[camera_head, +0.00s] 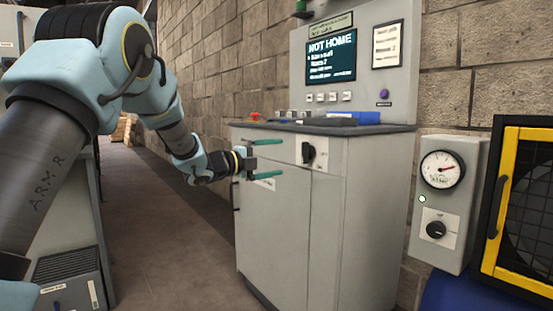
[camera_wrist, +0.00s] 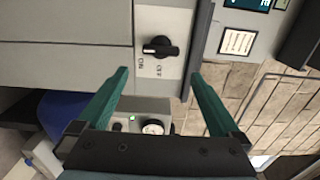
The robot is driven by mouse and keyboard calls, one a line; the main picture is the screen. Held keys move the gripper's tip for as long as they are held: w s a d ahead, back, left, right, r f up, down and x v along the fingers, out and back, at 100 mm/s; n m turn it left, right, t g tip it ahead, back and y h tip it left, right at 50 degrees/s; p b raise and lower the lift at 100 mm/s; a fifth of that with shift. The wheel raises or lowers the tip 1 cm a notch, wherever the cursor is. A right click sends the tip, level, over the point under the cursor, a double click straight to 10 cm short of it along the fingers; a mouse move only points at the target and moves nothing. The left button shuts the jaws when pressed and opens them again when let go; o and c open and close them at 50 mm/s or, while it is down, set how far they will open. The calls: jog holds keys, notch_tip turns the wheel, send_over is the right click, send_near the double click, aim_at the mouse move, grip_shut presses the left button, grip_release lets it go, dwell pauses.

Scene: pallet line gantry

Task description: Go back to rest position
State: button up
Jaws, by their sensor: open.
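My gripper (camera_head: 266,159) is in front of the upper front of a grey control cabinet (camera_head: 290,225), left of a black rotary switch (camera_head: 308,152). Its two green fingers are apart with nothing between them. In the wrist view my gripper (camera_wrist: 158,88) is open too, and the black rotary switch (camera_wrist: 160,47) shows beyond the fingertips. My arm reaches in from the left of the head view. A screen (camera_head: 331,57) above the cabinet reads "NOT HOME"; its smaller lines are hard to read.
A gauge box (camera_head: 448,213) with a green light and a black knob hangs on the right. A yellow-framed mesh guard (camera_head: 491,225) stands at the far right. A red button (camera_head: 255,116) and a blue item (camera_head: 358,117) are on the cabinet top. Floor (camera_head: 170,230) left of the cabinet is clear.

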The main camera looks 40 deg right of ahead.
dwell(0.3)
jog(key=w+a+f+n+t+y, duration=0.2)
jog(key=w+a+n+t+y, duration=0.1)
jog(key=w+a+n+t, duration=0.35)
jog(key=w+a+f+n+t+y, duration=0.25)
jog(key=w+a+n, duration=0.4)
jog(key=a, duration=0.35)
jog(key=w+a+f+n+t+y, duration=0.1)
jog(key=a+f+n+y, duration=0.25)
jog(key=a, duration=0.55)
jog(key=w+a+f+n+y, duration=0.1)
jog(key=a+f+n+y, duration=0.2)
jog(key=a, duration=0.5)
jog(key=s+a+f+n+g+y, duration=0.1)
jog(key=s+a+f+n+y, duration=0.2)
jog(key=a, duration=0.5)
jog(key=s+a+f+n+g+y, duration=0.1)
jog(key=s+a+f+n, duration=0.2)
jog(key=s+a+n, duration=0.3)
jog(key=s+a+f+n+g+y, duration=0.1)
jog(key=s+a+f+n+g, duration=0.15)
jog(key=s+a+n, duration=0.4)
jog(key=s+a+f+n+g+y, duration=0.1)
jog(key=s+a+f+g, duration=0.2)
jog(key=s, duration=0.6)
notch_tip(320, 180, up, 31)
jog(key=p, duration=2.9)
jog(key=shift+w+a+f, duration=0.2)
jog(key=shift+w+a, duration=0.05)
jog(key=shift+a, duration=0.15)
